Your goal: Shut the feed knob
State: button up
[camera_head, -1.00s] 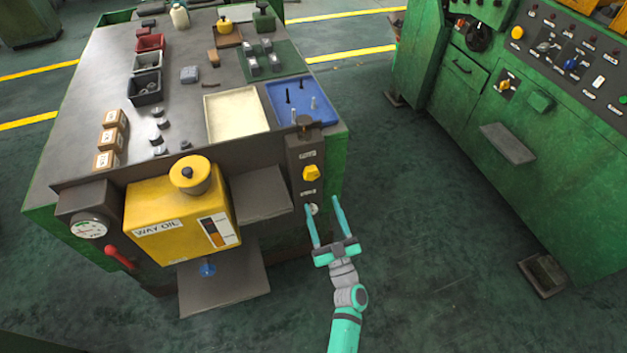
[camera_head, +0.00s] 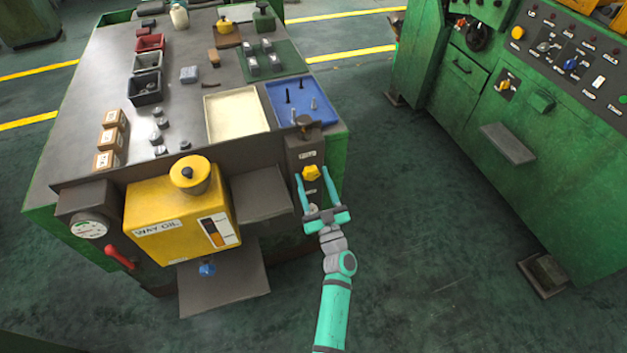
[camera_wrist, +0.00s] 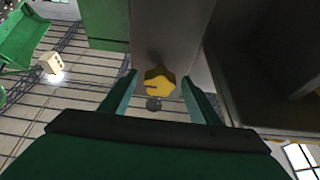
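A yellow knob (camera_head: 311,173) sits on the grey panel (camera_head: 305,150) at the front right corner of the green bench. Labels show above and below it; the upper one seems to read "FEED", but the print is too small to be sure. My gripper (camera_head: 314,176) is open, with its two teal fingers reaching up toward the knob, one to each side in the picture. In the wrist view the yellow knob (camera_wrist: 159,83) appears between and just beyond the fingertips, with a dark round part beside it. I cannot tell whether the fingers touch the knob.
A yellow way oil tank (camera_head: 180,215) and a grey shelf (camera_head: 262,193) stand left of the panel. A red lever (camera_head: 119,256) and a gauge (camera_head: 90,227) are further left. A blue tray (camera_head: 300,100) lies above.

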jog(key=c, duration=0.9)
jog(key=shift+n, duration=0.3)
jog(key=shift+o, duration=0.3)
jog(key=n+y, duration=0.1)
jog(key=n, duration=0.1)
jog(key=n+g+y, duration=0.1)
jog(key=n, duration=0.1)
jog(key=n+y, duration=0.1)
jog(key=n, duration=0.1)
jog(key=shift+d+g, duration=0.3)
jog(key=shift+d, duration=0.05)
jog(key=n+g+y, duration=0.1)
jog(key=n, duration=0.2)
jog(key=n+g, duration=0.1)
jog(key=n, duration=0.2)
jog(key=shift+w+d+r+y, duration=0.1)
jog(key=shift+d+r+y, duration=0.1)
jog(key=shift+y, duration=0.2)
jog(key=n+g, duration=0.1)
jog(key=n, duration=0.1)
jog(key=n+g, duration=0.1)
jog(key=n, duration=0.2)
jog(key=shift+r+n+g+y, duration=0.15)
jog(key=shift+n+g+y, duration=0.15)
jog(key=shift+r+n+g, duration=0.2)
jog(key=shift+n+g, duration=0.6)
jog(key=shift+n, duration=1.2)
jog(key=o, duration=1)
jog(key=shift+h, duration=0.4)
